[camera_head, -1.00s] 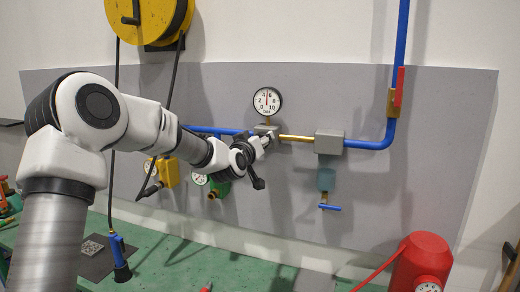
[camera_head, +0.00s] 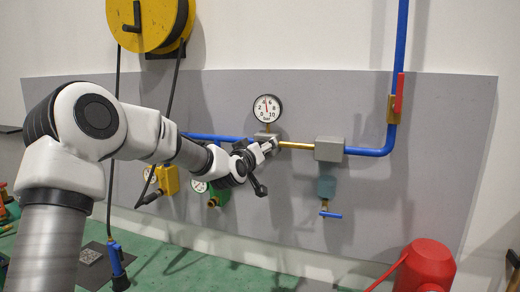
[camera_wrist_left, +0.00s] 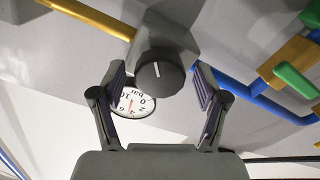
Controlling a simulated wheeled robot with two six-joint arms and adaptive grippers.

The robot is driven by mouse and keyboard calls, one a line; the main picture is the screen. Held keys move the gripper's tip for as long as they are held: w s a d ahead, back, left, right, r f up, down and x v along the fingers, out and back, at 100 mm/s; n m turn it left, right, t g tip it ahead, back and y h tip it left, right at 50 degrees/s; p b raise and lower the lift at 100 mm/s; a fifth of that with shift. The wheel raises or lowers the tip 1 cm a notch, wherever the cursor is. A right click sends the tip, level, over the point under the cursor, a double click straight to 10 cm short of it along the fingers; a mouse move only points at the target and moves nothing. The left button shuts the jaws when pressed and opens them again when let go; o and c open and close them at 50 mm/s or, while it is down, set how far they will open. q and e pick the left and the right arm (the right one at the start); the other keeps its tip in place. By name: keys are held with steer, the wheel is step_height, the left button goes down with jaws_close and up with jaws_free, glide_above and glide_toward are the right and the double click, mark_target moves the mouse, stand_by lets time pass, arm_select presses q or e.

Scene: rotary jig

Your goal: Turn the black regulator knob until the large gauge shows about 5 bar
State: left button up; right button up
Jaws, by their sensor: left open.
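The large round gauge (camera_head: 267,108) sits on the grey wall panel, with its thin needle near the top of the dial, roughly between 4 and 6. In the left wrist view the gauge (camera_wrist_left: 133,103) is upside down and partly covered by a finger. The black regulator knob (camera_wrist_left: 160,76) has a white mark and sits on a grey regulator block (camera_wrist_left: 165,38). My left gripper (camera_wrist_left: 160,88) is open, with one finger on each side of the knob and gaps visible. In the head view my left gripper (camera_head: 266,147) hides the knob. My right gripper is out of view.
A brass pipe (camera_head: 297,145) leads right to a grey block (camera_head: 329,149) and a blue pipe (camera_head: 370,152). Yellow (camera_head: 168,178) and green (camera_head: 219,193) fittings are under my left arm. A red tank (camera_head: 427,265) stands at lower right.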

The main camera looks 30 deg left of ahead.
arm_select(q)
steer(key=v, duration=1.1)
steer(key=shift+s, duration=0.4)
steer(key=shift+f, duration=0.1)
steer(key=s+d+f+m+g+h+b, duration=0.1)
steer(key=s+d+f+m+g, duration=0.2)
steer(key=f, duration=1.1)
steer(key=s+d+f+g+h+b, duration=0.1)
steer(key=s+d+f+g, duration=0.2)
steer(key=f, duration=1)
steer(key=s+d+f+m+g+h+b, duration=0.1)
steer(key=d+f+m+g+h+b, duration=0.3)
steer(key=f, duration=1)
steer(key=s+d+f+g, duration=0.3)
steer(key=s+f, duration=0.8)
steer(key=s, duration=0.3)
steer(key=s+d+f+g+y, duration=0.1)
steer(key=s+d+f+g, duration=0.3)
steer(key=s+f, duration=0.7)
steer(key=s, duration=0.3)
steer(key=shift+y, duration=0.3)
